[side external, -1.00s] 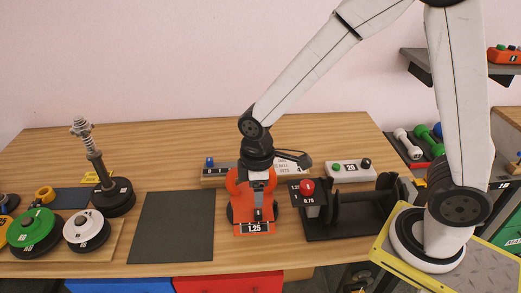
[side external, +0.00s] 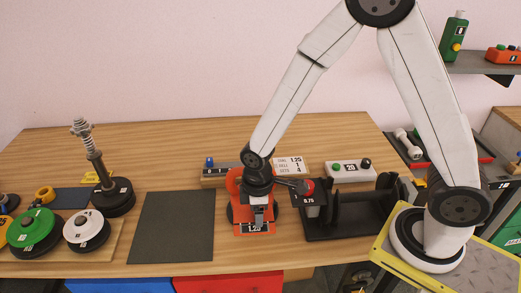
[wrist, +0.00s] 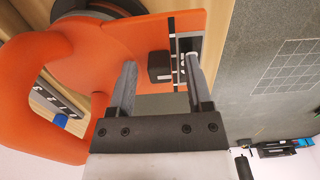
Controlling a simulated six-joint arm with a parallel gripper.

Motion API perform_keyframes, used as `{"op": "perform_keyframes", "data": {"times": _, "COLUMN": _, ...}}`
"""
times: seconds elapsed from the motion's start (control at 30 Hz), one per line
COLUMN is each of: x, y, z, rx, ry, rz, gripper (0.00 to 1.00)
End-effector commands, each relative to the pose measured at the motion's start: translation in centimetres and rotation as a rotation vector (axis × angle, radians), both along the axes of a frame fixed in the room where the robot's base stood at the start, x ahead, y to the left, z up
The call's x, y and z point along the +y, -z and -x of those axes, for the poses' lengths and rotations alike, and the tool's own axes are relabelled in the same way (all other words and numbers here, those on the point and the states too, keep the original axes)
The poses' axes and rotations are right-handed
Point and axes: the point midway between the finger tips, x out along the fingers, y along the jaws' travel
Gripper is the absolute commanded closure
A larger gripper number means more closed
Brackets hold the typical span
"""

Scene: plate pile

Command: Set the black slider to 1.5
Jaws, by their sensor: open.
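The orange kettlebell-shaped body (side external: 236,187) stands on the table with a 1.25 label (side external: 255,229) at its front. It fills much of the wrist view (wrist: 95,50). The black slider (wrist: 160,67) shows there as a small dark block beside a dark strip with white marks. My gripper (wrist: 160,75) is open, with one finger on each side of the block; I cannot tell whether either touches it. In the side external view my gripper (side external: 259,212) is low over the front of the orange body and hides the slider. The slider's exact setting is not readable.
A rack (side external: 345,226) with a red knob (side external: 308,187) stands close on the right. Behind are a text card (side external: 289,164), a blue-knobbed rail (side external: 209,162) and a white button box (side external: 350,169). A bare dark mat (side external: 172,226) lies left.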

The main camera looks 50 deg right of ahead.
Motion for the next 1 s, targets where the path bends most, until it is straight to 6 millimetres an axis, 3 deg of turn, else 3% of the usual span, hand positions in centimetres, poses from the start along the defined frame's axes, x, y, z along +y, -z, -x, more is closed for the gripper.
{"op": "perform_keyframes", "data": {"times": 0.2, "x": 0.01, "y": 0.01, "z": -0.01, "rx": 0.0, "ry": 0.0, "rz": 0.0, "gripper": 0.38}}
{"op": "perform_keyframes", "data": {"times": 0.4, "x": 0.0, "y": 0.0, "z": 0.0, "rx": 0.0, "ry": 0.0, "rz": 0.0, "gripper": 1.0}}
{"op": "perform_keyframes", "data": {"times": 1.0, "x": 0.0, "y": -0.01, "z": 0.0, "rx": 0.0, "ry": 0.0, "rz": 0.0, "gripper": 1.0}}
